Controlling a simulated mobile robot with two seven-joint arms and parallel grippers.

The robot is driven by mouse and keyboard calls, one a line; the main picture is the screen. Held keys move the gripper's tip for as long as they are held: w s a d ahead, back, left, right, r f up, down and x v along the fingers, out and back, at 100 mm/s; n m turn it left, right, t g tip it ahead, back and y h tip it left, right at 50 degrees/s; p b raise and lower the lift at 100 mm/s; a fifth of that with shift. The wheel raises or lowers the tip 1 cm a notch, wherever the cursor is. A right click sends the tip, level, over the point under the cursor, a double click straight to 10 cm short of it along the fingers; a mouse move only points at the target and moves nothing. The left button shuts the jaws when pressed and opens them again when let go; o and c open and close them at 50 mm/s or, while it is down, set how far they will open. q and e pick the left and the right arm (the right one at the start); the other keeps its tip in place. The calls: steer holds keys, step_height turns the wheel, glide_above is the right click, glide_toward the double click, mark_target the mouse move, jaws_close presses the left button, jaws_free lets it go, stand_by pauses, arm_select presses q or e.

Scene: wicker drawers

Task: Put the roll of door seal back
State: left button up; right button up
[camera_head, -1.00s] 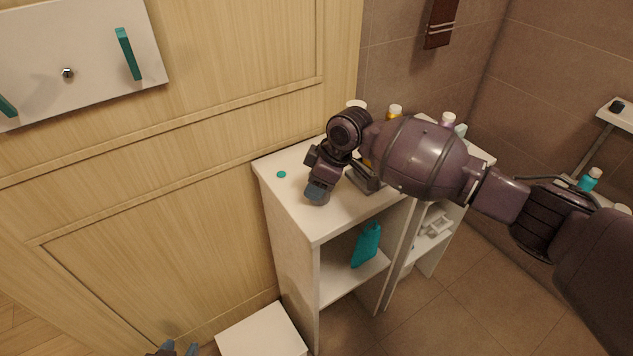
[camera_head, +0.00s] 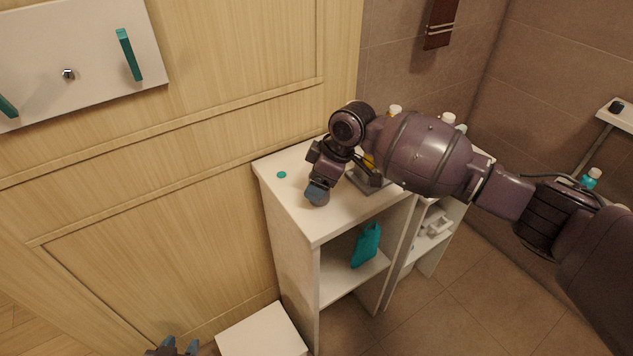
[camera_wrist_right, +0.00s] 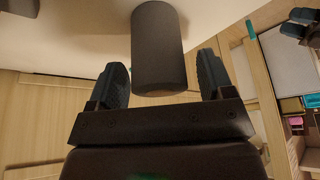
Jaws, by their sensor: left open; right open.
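A dark grey cylinder, which looks like the roll of door seal (camera_wrist_right: 158,48), stands out from a pale surface in the right wrist view. Its near end lies between the two fingers of my right gripper (camera_wrist_right: 160,82), which are apart with gaps on both sides. In the head view my right gripper (camera_head: 318,193) is low over the front left of the white cabinet top (camera_head: 292,198), and its wrist hides much of what is there. My left gripper (camera_head: 174,347) is open at the bottom edge of the head view, away from the cabinet; it also shows in the right wrist view (camera_wrist_right: 298,22).
Bottles (camera_head: 448,119) stand at the back of the cabinet top. A small teal disc (camera_head: 282,175) lies at its left. A teal bottle (camera_head: 366,245) stands on the shelf below. A white box (camera_head: 262,335) is on the floor. A wood-panelled wall (camera_head: 170,190) runs close on the left.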

steer(key=v, duration=1)
steer(key=shift+r+p, duration=0.4)
steer(key=shift+d, duration=0.15)
